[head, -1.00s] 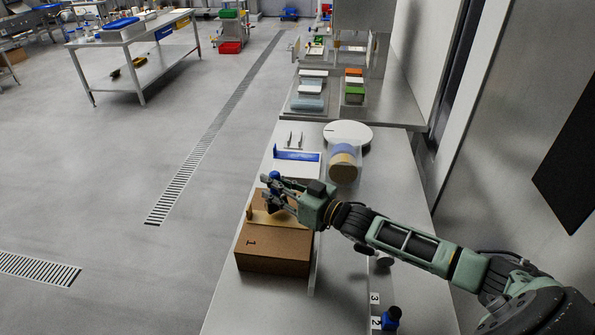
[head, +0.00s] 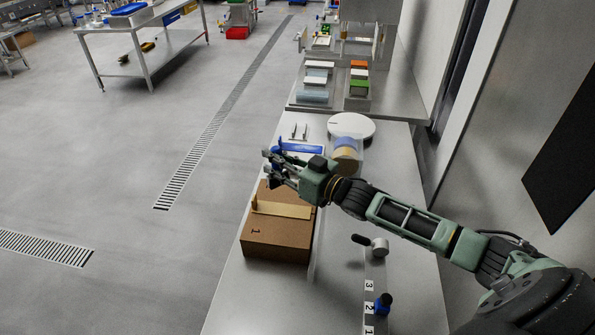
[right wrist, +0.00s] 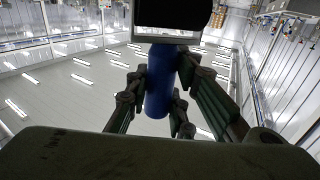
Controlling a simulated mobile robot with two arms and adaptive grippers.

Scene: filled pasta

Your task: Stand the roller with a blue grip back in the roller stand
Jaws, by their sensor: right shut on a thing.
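My right gripper (head: 272,168) is shut on the roller with a blue grip. The blue grip (right wrist: 160,80) stands between the fingers in the right wrist view. In the head view only a bit of blue shows at the fingertips, and the fingers hide most of the roller. The gripper is above the far side of a brown box (head: 275,242) marked 1, which has a tan wooden piece (head: 282,210) on top. I cannot tell for sure which thing is the roller stand. My left gripper is not in view.
A strip (head: 370,286) numbered 1 to 3 lies on the near worktop, with a blue and black object (head: 383,303) and a grey cylinder (head: 379,246) by it.

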